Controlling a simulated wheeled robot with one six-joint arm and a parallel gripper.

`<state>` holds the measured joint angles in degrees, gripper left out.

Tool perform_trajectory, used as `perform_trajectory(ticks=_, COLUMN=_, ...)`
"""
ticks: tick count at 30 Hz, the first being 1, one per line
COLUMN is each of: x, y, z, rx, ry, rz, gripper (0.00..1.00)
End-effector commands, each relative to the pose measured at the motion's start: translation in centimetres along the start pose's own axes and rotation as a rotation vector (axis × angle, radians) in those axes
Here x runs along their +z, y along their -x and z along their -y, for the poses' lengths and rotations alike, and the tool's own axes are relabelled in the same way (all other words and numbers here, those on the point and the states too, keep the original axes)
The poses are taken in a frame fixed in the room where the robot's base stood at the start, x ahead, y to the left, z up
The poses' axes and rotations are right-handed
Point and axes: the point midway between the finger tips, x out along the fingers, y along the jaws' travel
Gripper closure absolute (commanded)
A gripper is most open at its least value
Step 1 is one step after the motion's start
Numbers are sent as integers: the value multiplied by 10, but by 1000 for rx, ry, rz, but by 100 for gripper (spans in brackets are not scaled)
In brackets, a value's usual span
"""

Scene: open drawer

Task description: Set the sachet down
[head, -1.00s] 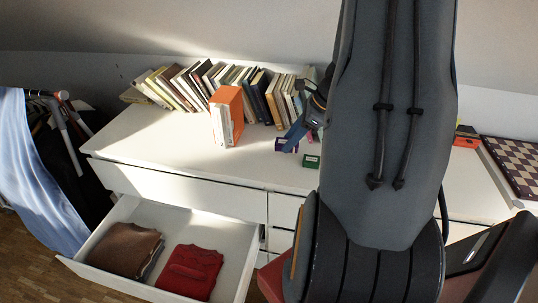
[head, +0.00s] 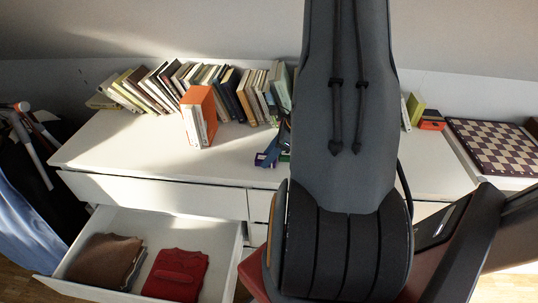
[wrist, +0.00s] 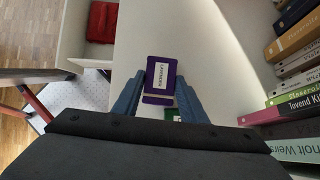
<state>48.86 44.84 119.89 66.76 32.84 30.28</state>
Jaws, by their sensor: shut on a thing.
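The sachet (wrist: 160,74) is a purple rectangle with a white lavender label. My gripper (wrist: 157,88) is shut on it, with a blue finger on each side, in the wrist view. It is over the white top of the dresser (wrist: 137,30); I cannot tell whether it touches the top. In the head view a bit of the purple sachet (head: 260,161) and a blue finger (head: 270,152) show left of my arm, which hides the rest. A green packet (wrist: 172,114) lies close by on the top, partly hidden by my gripper.
Several books (head: 215,85) line the back of the dresser, with an orange book (head: 198,112) standing in front. A chessboard (head: 495,147) is at right. The open drawer (head: 215,225) holds brown (head: 103,260) and red (head: 176,274) clothes. The top's left part is clear.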

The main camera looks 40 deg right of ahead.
Motion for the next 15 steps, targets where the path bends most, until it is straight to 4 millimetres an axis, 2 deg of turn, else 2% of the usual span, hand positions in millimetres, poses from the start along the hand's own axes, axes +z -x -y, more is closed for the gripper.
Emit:
perform_trajectory(ticks=11, x=-2, y=-4, z=0, rx=-1, ry=0, rz=0, gripper=83)
perform_trajectory(ticks=12, x=-2, y=-4, z=0, rx=-1, ry=0, rz=0, gripper=60)
perform_trajectory(ticks=15, x=-2, y=-3, z=0, rx=-1, ry=0, rz=0, gripper=43)
